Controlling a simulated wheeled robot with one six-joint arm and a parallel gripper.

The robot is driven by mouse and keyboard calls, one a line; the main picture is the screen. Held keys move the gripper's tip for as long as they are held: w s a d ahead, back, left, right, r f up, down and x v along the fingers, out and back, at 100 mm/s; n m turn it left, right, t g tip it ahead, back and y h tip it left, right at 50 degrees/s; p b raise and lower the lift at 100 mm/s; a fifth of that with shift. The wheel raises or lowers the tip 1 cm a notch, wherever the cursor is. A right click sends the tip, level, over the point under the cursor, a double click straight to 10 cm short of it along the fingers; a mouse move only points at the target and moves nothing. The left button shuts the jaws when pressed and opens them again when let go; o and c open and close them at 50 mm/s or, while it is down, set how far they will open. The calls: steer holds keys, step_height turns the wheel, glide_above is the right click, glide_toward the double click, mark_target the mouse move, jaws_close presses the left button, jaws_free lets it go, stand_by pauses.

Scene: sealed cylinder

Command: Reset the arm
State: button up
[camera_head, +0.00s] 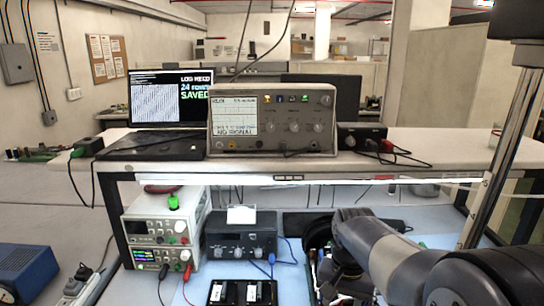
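My arm (385,245) reaches in from the lower right of the head view. Its dark wrist part hangs low over the bench, in front of a dark rounded bag-like object (318,231). My gripper's fingers cannot be made out at the lower edge, so I cannot tell whether they are open or shut, or whether they hold anything.
An instrument with a lit screen (272,120) and a laptop (170,100) stand on the upper shelf. Stacked power supplies (160,235), a black box (240,236) and a black tray (242,293) are below. A blue box (25,275) sits at lower left. A metal post (500,150) rises at right.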

steer(key=shift+f, duration=0.8)
steer(key=shift+r, duration=0.2)
steer(key=shift+r, duration=0.1)
step_height(320, 180, up, 10)
step_height(320, 180, down, 11)
steer(key=shift+s+r, duration=0.1)
steer(key=shift+r, duration=0.1)
step_height(320, 180, up, 2)
steer(key=shift+p, duration=0.8)
steer(key=shift+f+b, duration=0.15)
steer(key=shift+b, duration=0.35)
step_height(320, 180, up, 5)
steer(key=p, duration=0.4)
